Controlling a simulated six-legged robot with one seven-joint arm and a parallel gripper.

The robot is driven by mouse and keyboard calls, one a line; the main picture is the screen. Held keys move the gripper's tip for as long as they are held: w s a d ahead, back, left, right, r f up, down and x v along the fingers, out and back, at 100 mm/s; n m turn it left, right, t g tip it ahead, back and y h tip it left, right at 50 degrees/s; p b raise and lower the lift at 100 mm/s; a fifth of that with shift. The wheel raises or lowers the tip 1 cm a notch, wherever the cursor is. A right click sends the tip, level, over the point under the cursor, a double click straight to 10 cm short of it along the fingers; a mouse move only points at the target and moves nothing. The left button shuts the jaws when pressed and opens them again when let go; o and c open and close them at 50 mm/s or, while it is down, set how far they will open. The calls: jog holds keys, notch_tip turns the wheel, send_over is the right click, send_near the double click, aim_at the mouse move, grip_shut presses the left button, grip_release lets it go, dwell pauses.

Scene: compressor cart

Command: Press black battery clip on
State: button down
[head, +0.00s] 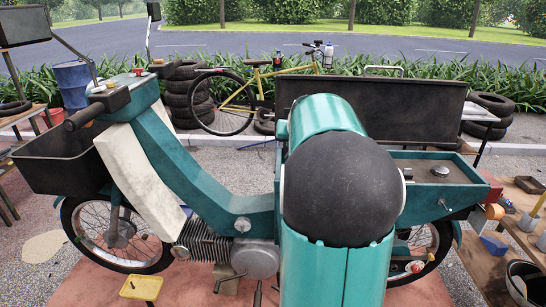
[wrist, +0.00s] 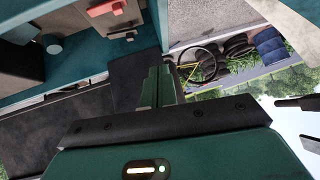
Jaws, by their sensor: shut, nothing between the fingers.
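A red piece (head: 490,190) sits at the tray's right end. My gripper (wrist: 160,66) is shut and empty, apart from these red pieces. In the head view my arm hides the gripper and the moped's middle.
A dark panel (head: 420,110) stands behind the moped. A wooden bench (head: 480,250) with cups and small items is at the right. A yellow bicycle (head: 240,98), stacked tyres (head: 188,97) and a blue barrel (head: 73,82) stand behind.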

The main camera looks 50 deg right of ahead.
jog(key=s+d+f+m+h, duration=0.1)
jog(key=s+d+f, duration=0.1)
jog(key=d, duration=0.5)
jog(key=x, duration=0.7)
jog(key=a+f+x, duration=0.1)
jog(key=x, duration=0.3)
jog(key=shift+s+d+f, duration=0.1)
jog(key=shift+s+f, duration=0.05)
jog(key=shift+f, duration=0.75)
